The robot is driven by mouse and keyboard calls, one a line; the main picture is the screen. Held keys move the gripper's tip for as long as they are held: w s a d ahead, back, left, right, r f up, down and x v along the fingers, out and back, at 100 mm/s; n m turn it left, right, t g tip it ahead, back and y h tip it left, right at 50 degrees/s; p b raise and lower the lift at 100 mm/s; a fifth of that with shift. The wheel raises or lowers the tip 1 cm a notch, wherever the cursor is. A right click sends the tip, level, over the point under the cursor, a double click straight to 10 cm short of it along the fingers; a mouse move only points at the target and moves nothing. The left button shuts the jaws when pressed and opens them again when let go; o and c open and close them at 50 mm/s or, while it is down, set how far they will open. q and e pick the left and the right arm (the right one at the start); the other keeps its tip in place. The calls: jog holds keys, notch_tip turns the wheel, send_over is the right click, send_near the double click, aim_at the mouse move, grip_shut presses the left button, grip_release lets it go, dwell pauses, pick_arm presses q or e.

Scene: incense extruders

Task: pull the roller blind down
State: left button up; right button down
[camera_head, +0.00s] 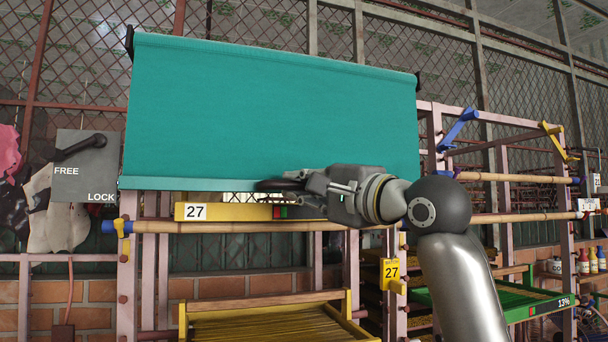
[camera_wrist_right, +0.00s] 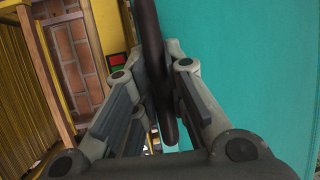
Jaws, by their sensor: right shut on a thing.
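The teal roller blind (camera_head: 270,110) hangs partly down from brackets at its top corners, and it also fills the right of the wrist view (camera_wrist_right: 255,60). Its bottom bar (camera_head: 190,184) is just above the yellow 27 board. My right gripper (camera_head: 277,184) reaches the bottom bar from the right. In the wrist view the right gripper (camera_wrist_right: 170,95) is shut on a dark, smooth, curved pull (camera_wrist_right: 151,40) in front of the blind. How the pull joins the bar is hidden. My left gripper is not in view.
A yellow board (camera_head: 230,212) marked 27 and a bamboo pole (camera_head: 270,227) lie just below the blind. A FREE/LOCK plate with a lever (camera_head: 85,165) hangs at left. A yellow-framed tray (camera_head: 265,325) stands below. Racks and a green tray (camera_head: 500,300) are at right.

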notch_tip(320, 180, down, 7)
jog(key=b, duration=0.3)
jog(key=shift+f+b, duration=0.2)
jog(key=shift+b, duration=0.2)
jog(key=c, duration=1.5)
grip_release()
jog(key=shift+o, duration=0.2)
jog(key=v, duration=1.2)
